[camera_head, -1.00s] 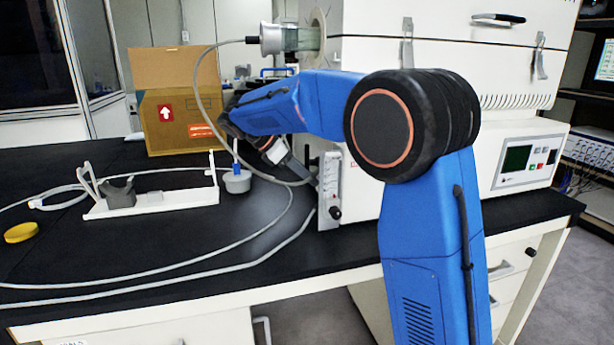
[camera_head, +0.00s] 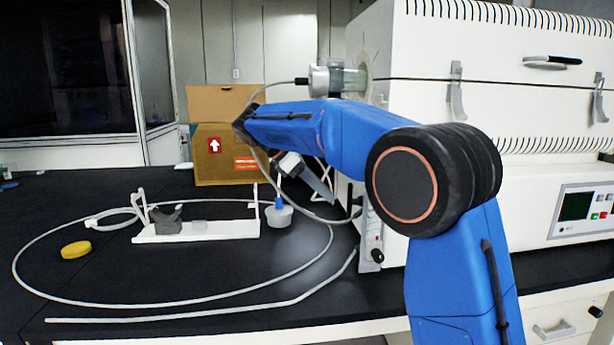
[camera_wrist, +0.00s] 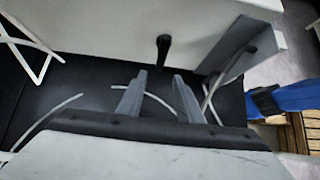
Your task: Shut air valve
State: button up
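The freeze dryer (camera_head: 420,130) is a large white box on the black bench. A narrow panel (camera_head: 370,228) with a black knob (camera_head: 377,255) is at its lower front left corner. In the wrist view a black handle (camera_wrist: 163,50) sticks out from the dryer's white side, beyond my fingertips; I take it as the air valve. The head view does not show it clearly. My gripper (camera_wrist: 160,82) has its two grey fingers apart, with nothing between them. The handle is beyond the gap, apart from the fingers. In the head view my gripper (camera_head: 325,192) is left of the panel.
A white stand (camera_head: 215,230), a yellow lid (camera_head: 76,249), a small round pot (camera_head: 279,215) and looping grey tubing (camera_head: 200,308) lie on the bench. A cardboard box (camera_head: 222,150) stands behind. A tube also passes close to my fingers.

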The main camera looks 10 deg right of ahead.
jog(key=v, duration=0.6)
jog(key=shift+a+r, duration=0.15)
jog(key=shift+a, duration=0.15)
